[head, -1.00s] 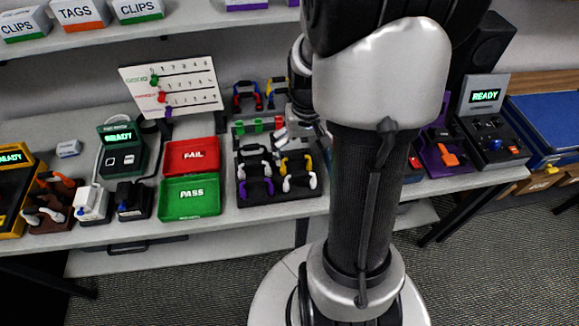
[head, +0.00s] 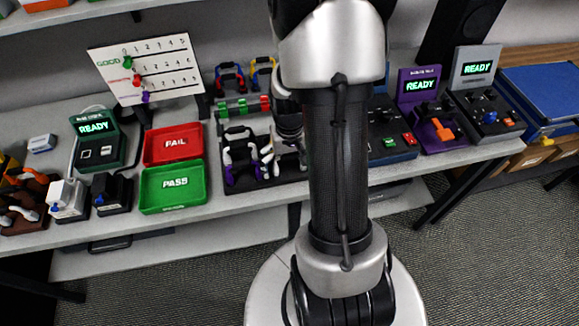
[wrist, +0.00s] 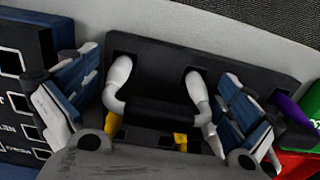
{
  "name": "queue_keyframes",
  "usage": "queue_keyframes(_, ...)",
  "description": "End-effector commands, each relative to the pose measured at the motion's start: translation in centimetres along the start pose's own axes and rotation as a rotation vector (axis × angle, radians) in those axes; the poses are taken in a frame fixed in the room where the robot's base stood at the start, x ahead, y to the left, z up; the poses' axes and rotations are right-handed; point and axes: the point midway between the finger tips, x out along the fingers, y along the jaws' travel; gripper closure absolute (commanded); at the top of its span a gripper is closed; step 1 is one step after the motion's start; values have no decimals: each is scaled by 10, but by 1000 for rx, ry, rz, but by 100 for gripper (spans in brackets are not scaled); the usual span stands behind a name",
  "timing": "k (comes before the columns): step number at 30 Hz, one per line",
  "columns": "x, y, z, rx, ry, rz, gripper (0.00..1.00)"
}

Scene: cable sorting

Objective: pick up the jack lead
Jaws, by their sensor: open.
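In the wrist view, a lead with white ends and a black middle (wrist: 118,82) sits in the black lead tray (wrist: 148,55), in the row near the table's front edge. I cannot read a label that marks it as the jack lead. My gripper (wrist: 157,105) is open, its blue-padded fingers on either side of this lead, with gaps between. Yellow lead parts show behind it, partly hidden by my gripper's body. In the head view, my gripper (head: 285,156) is over the right part of the lead tray (head: 262,187) and hides the leads there.
The red FAIL tray (head: 173,145) and green PASS tray (head: 173,187) are to the left. A dark blue tester (head: 388,143) is close on the right; it borders the tray in the wrist view (wrist: 28,65).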

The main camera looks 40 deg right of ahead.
Motion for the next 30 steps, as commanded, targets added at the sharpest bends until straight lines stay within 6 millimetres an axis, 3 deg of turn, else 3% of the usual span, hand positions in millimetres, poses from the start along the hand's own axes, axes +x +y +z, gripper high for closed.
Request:
queue_keyframes(7, 1, 0, 0, 0, 1, 0, 1)
queue_keyframes(26, 1, 0, 0, 0, 1, 0, 43)
queue_keyframes(30, 1, 0, 0, 0, 2, 0, 44)
